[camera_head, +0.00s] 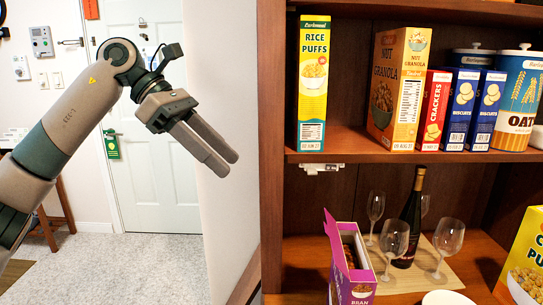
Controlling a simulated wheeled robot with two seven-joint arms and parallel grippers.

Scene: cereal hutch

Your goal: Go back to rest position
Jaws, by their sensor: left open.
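My left arm comes in from the left and is raised in front of the white door. My left gripper (228,165) is open and empty, its fingers pointing down and to the right. It is left of the wooden hutch (272,150) in the picture and no item is between its fingers. My right gripper is not in view.
The hutch's upper shelf holds a Rice Puffs box (313,85), a Nut Granola box (398,85), crackers, biscuits and an oats canister (516,98). Below stand an open purple box (352,265), a dark bottle (410,218) and several glasses. Open floor lies left.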

